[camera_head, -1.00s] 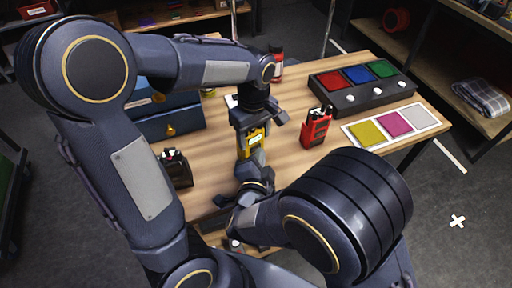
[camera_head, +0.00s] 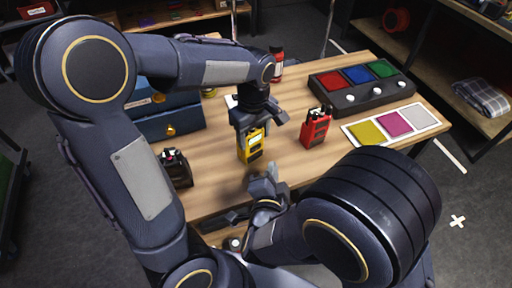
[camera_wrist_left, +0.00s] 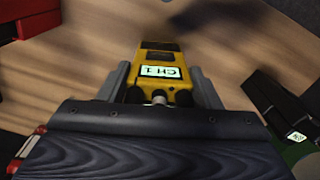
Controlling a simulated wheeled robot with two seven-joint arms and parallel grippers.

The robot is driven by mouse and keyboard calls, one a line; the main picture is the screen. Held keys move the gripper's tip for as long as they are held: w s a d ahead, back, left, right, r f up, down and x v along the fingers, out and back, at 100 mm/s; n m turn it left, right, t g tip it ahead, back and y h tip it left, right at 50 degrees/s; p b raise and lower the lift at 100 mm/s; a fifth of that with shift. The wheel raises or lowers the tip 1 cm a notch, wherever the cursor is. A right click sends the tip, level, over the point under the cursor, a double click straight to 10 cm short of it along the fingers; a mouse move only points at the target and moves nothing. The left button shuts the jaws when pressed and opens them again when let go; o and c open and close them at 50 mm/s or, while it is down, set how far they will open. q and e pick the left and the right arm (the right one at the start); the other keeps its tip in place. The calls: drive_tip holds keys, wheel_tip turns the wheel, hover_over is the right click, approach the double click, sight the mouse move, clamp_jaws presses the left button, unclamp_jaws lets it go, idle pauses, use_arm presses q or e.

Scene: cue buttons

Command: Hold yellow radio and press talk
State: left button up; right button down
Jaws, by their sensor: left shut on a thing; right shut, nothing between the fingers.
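The yellow radio (camera_head: 251,146) is held by my left gripper (camera_head: 255,128) over the middle of the wooden table. In the left wrist view the yellow radio (camera_wrist_left: 160,66) sits between the two fingers, with a "CH 1" label on it. I cannot tell whether its bottom touches the table. The talk button cannot be made out. My right gripper (camera_head: 262,186) is shut and empty, in front of the yellow radio and apart from it, near the table's front edge.
A red radio (camera_head: 316,128) stands to the right and a black radio (camera_head: 176,167) to the left. A box with coloured pads (camera_head: 360,86) and a card with coloured squares (camera_head: 393,124) lie at the right. A blue toolbox (camera_head: 168,109) and a red bottle (camera_head: 276,64) are behind.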

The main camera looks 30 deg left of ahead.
drive_tip(key=shift+s+d, duration=0.15)
drive_tip(key=shift+d, duration=0.25)
use_arm(q)
drive_tip(key=o, duration=1.2)
drive_tip(key=shift+c, duration=0.2)
